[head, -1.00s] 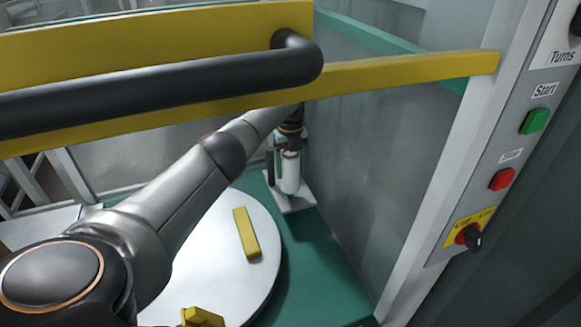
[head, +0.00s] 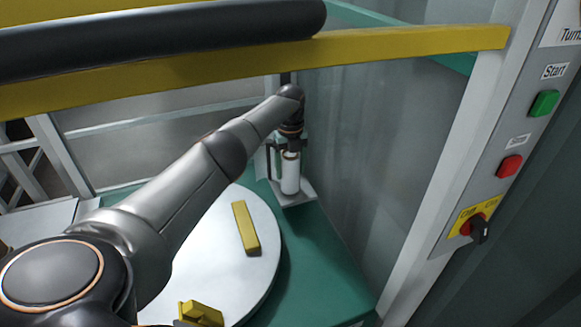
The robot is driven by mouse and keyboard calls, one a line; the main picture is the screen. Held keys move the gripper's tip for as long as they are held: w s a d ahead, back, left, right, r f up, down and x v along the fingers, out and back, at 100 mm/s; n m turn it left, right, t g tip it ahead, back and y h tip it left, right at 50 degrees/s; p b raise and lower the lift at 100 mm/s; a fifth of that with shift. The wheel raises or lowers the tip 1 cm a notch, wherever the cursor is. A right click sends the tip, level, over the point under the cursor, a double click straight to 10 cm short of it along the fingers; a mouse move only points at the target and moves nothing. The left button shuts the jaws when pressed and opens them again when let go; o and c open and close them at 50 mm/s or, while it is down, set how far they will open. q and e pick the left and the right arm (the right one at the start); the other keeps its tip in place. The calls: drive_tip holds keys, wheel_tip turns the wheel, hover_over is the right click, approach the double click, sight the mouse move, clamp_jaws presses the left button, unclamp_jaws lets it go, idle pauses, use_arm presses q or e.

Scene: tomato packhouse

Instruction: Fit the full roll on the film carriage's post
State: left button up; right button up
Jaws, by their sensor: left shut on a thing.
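A white film roll (head: 290,174) stands upright at the far corner of the green base, over the grey plate of the film carriage (head: 297,199). My left gripper (head: 287,152) reaches down to it from above and is shut on the roll's upper part. The carriage's post is hidden, so I cannot tell whether the roll is around it. My right gripper is not in view.
A round white turntable (head: 215,255) with yellow blocks (head: 245,228) lies left of the carriage. A yellow bar (head: 400,48) with a black padded handle (head: 160,38) crosses above my arm. A control panel (head: 500,150) stands at the right.

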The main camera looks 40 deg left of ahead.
use_arm(q)
drive_tip(key=shift+f, duration=0.1)
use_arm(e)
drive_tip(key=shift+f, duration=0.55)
use_arm(q)
drive_tip(key=o, duration=1.2)
drive_tip(key=shift+c, duration=0.2)
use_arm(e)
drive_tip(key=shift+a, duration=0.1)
use_arm(q)
wheel_tip(320, 180, up, 6)
drive_tip(key=p, duration=0.5)
wheel_tip(320, 180, up, 2)
drive_tip(key=p, duration=0.2)
drive_tip(key=shift+p, duration=0.3)
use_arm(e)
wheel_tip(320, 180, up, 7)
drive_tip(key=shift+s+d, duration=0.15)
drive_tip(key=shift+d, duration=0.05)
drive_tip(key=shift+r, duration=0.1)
